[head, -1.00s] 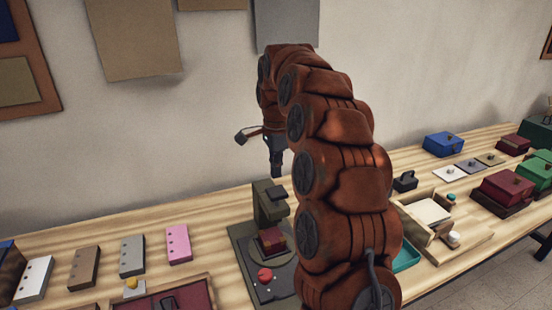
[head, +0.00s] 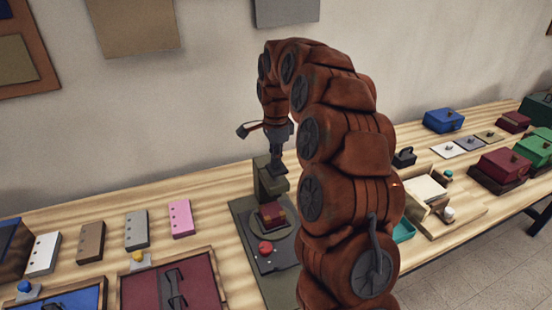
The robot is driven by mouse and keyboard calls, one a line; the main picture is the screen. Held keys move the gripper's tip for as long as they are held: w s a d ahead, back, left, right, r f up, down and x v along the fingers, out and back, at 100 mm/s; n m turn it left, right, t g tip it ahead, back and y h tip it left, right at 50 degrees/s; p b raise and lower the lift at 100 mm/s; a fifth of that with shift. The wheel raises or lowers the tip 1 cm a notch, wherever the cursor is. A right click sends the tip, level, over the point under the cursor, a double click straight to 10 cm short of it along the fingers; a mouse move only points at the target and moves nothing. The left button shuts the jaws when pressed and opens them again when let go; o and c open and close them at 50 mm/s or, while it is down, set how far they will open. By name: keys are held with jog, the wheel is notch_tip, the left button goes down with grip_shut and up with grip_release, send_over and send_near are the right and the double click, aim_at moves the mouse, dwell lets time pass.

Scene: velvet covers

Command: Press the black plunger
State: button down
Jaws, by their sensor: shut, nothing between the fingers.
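An olive-green press (head: 264,178) stands on the table in the head view, its base plate (head: 246,228) in front. A small dark red box (head: 271,214) sits on a round plate under the press head, and a red button (head: 265,247) is on the base plate in front of it. My gripper (head: 278,170) is shut and empty, pointing down at the top of the press. The black plunger is mostly hidden behind my gripper's tip. I cannot tell whether the tip touches it.
My arm blocks the view right of the press. Framed trays with dark red (head: 160,288) and blue (head: 75,301) panels lie in front left. Pink (head: 181,217), grey and brown pieces stand behind them. A black-handled object (head: 404,157) and a wooden tray (head: 470,216) are right.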

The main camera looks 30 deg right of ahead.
aim_at(276, 170)
jog(key=shift+f+b, duration=1.5)
jog(key=shift+f, duration=0.35)
jog(key=shift+s, duration=0.1)
jog(key=shift+f, duration=0.1)
notch_tip(276, 170, up, 15)
jog(key=b, duration=0.1)
jog(key=shift+a+f, duration=0.1)
dwell(0.6)
